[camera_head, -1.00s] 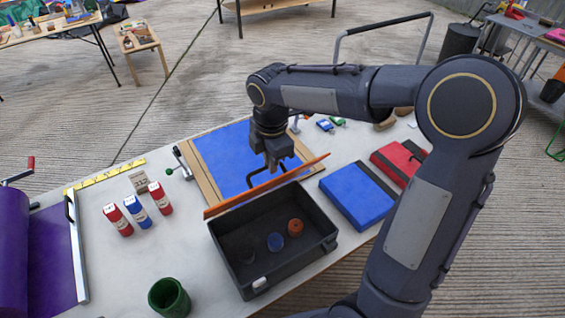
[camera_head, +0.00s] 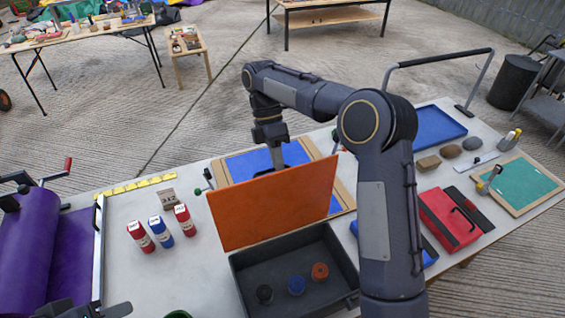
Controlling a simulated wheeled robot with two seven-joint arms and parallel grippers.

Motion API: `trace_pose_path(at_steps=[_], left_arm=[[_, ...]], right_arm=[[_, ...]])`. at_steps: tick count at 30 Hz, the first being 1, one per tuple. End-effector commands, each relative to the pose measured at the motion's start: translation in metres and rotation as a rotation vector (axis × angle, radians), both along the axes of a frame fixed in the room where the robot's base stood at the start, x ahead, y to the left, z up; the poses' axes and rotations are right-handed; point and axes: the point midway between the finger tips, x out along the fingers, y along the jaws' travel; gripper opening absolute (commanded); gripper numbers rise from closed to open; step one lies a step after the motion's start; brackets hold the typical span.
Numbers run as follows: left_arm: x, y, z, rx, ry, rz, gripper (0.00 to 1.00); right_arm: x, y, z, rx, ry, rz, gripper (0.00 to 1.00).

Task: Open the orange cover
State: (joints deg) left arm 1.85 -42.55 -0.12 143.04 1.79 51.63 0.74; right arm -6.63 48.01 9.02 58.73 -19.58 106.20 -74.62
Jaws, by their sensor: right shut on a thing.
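The orange cover (camera_head: 273,207) stands raised along the far rim of the dark grey box (camera_head: 348,299), its broad flat inner face turned towards me. The box is open, and three small round pieces lie inside: black (camera_head: 264,293), blue (camera_head: 296,285) and orange (camera_head: 320,271). My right gripper (camera_head: 277,157) reaches down behind the cover's top edge and is shut on the cover from its far side. Its fingertips and the grip itself are hidden by the cover. A dark part at the bottom left edge looks like my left gripper (camera_head: 85,308); its jaws cannot be made out.
A blue panel in a wooden frame (camera_head: 238,166) lies behind the cover. Red and blue bottles (camera_head: 160,231) stand to the left, beside a purple roll (camera_head: 25,250). A red case (camera_head: 447,219) and a blue tray (camera_head: 437,127) lie right of my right arm.

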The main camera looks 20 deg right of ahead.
Motion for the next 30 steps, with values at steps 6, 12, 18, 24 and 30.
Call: trace_pose_path(at_steps=[6,12,18,24,30], left_arm=[[0.0,0.0,-0.002,0.0,0.0,0.0,0.36],[0.0,0.0,-0.002,0.0,0.0,0.0,0.36],[0.0,0.0,-0.001,0.0,0.0,0.0,0.36],[0.0,0.0,0.0,0.0,0.0,0.0,0.36],[0.0,0.0,-0.003,0.0,0.0,0.0,0.36]], right_arm=[[-0.001,0.0,-0.009,-0.005,0.019,0.003,0.0],[0.0,0.0,-0.01,-0.004,0.018,0.003,0.12],[0.0,0.0,-0.007,-0.003,0.014,0.002,0.32],[0.0,0.001,-0.005,-0.002,0.012,0.002,0.32],[0.0,0.001,0.009,-0.002,0.008,0.002,0.32]])
